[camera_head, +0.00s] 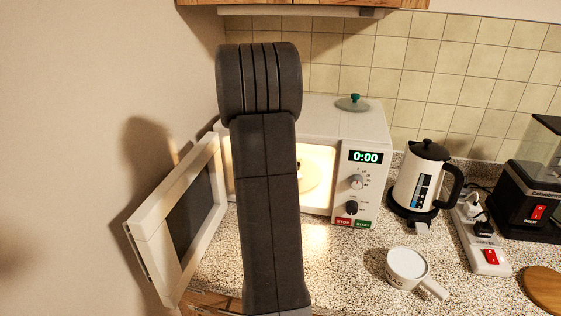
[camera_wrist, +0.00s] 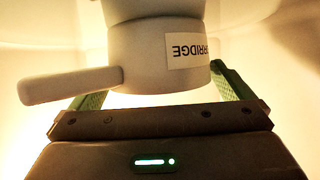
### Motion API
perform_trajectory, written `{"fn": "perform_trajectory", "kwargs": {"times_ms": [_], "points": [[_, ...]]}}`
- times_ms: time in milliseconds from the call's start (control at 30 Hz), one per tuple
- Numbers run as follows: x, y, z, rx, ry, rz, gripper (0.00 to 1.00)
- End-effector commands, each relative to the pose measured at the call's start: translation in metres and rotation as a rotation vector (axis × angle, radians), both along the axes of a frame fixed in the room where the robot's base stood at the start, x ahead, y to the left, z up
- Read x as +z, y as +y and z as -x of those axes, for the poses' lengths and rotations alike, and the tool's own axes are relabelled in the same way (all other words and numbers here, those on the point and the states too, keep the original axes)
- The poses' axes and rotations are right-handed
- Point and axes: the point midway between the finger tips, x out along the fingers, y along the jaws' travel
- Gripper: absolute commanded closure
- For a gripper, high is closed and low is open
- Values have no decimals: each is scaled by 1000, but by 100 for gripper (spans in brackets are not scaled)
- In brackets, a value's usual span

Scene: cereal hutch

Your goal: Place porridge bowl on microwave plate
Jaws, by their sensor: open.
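The porridge bowl (camera_wrist: 145,62) is white with a side handle and a label whose letters read upside down in the wrist view. My gripper (camera_wrist: 160,84) is open, with its green fingers on either side of the bowl; I cannot tell whether they touch it. A pale shape (camera_wrist: 165,10) adjoins the bowl at the picture's top; I cannot tell what it is. In the head view, the microwave (camera_head: 365,135) is lit with its door open. Part of the microwave plate (camera_head: 313,172) shows inside. My arm hides the gripper and the bowl there.
The open microwave door (camera_head: 180,222) stands at the left near the wall. A white handled cup (camera_head: 407,266) stands on the counter at the front right. A kettle (camera_head: 416,185), a power strip (camera_head: 484,240) and a coffee machine (camera_head: 525,200) stand at the right. A lid (camera_head: 352,103) lies on the microwave.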

Motion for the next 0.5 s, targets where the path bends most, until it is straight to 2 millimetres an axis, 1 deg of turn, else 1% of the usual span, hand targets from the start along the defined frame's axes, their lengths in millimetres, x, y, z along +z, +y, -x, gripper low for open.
{"fn": "perform_trajectory", "kwargs": {"times_ms": [167, 400, 500], "points": [[13, 6, 27, 1, -1, -1, 0], [32, 15, 72, 2, -1, -2, 0], [38, 18, 87, 1, 0, -2, 0]]}}
